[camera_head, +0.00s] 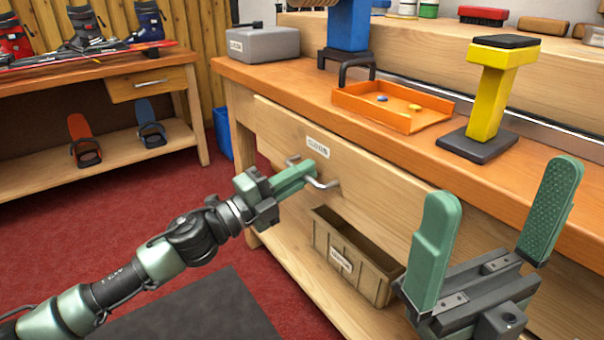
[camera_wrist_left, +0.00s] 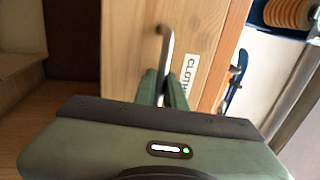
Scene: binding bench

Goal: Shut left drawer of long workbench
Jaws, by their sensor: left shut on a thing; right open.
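The long workbench (camera_head: 290,85) has a pale wooden left drawer (camera_head: 370,170) with a white label and a metal bar handle (camera_head: 326,185). The drawer's front and label also show in the left wrist view (camera_wrist_left: 205,45). I cannot tell how far the drawer stands out. My left gripper (camera_head: 306,174) is shut on the handle; the handle's bar (camera_wrist_left: 166,45) rises from between its fingers in the left wrist view. My right gripper (camera_head: 503,185) is open and empty, in front of the bench at the lower right.
On the bench top are an orange tray (camera_head: 380,114) with small pieces, a yellow stand (camera_head: 490,95) and a grey box (camera_head: 262,45). A wooden bin (camera_head: 336,262) sits below the drawer. A second bench (camera_head: 100,75) stands at left. Red carpet (camera_head: 130,210) lies between.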

